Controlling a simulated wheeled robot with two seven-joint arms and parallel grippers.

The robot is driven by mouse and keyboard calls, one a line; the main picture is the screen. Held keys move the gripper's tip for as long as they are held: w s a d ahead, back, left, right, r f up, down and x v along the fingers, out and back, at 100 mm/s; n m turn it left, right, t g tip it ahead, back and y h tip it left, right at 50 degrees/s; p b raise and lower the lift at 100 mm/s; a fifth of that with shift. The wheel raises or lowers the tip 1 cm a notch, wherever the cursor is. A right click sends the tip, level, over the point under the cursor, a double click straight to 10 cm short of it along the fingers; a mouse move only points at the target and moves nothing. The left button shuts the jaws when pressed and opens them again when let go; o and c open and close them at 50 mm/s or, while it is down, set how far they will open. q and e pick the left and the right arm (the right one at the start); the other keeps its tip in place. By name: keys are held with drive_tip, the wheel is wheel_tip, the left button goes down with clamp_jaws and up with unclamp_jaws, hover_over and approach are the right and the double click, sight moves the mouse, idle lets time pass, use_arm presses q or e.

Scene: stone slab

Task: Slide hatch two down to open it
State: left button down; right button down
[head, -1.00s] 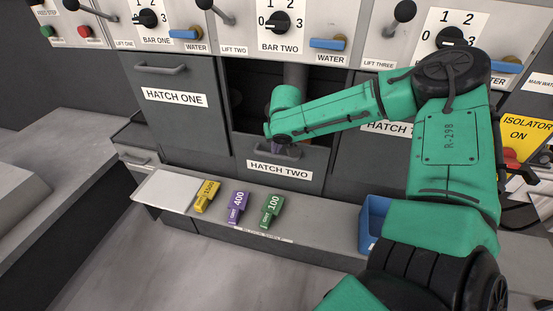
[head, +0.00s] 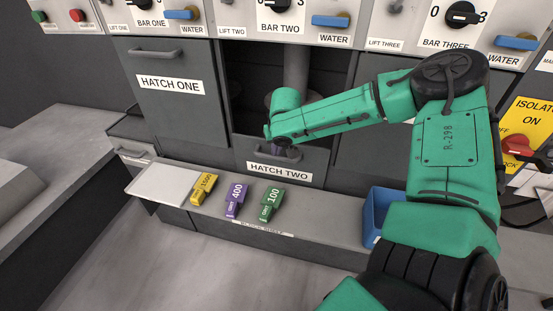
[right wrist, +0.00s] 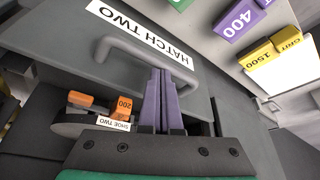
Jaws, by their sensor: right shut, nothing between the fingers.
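Hatch two (head: 312,160) is a dark grey panel with a white label. It stands lowered, with a dark opening (head: 250,75) above it, and also shows in the right wrist view (right wrist: 80,55). Its grey bar handle (right wrist: 150,65) is near the panel's upper edge. My right gripper (head: 283,150) is at this handle, with the wrist hiding part of it. In the right wrist view its purple fingers (right wrist: 161,75) are shut together, empty, with tips by the handle bar; contact is unclear. My left gripper is out of view.
Hatch one (head: 180,110) is closed at the left. Below is a shelf (head: 325,220) with yellow (head: 204,188), purple (head: 236,200) and green (head: 270,203) blocks and a blue bin (head: 378,215). The wrist view shows shoe two (right wrist: 75,125) with an orange block (right wrist: 121,106) inside the opening.

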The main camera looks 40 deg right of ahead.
drive_tip(key=shift+f+b, duration=3)
drive_tip(key=shift+f, duration=0.35)
wheel_tip(320, 180, up, 18)
drive_tip(key=p, duration=0.6)
hover_over(276, 165)
drive_tip(key=s+a, duration=0.8)
drive_tip(key=s, duration=0.3)
drive_tip(key=shift+w+d+f, duration=0.1)
drive_tip(key=shift+w, duration=0.15)
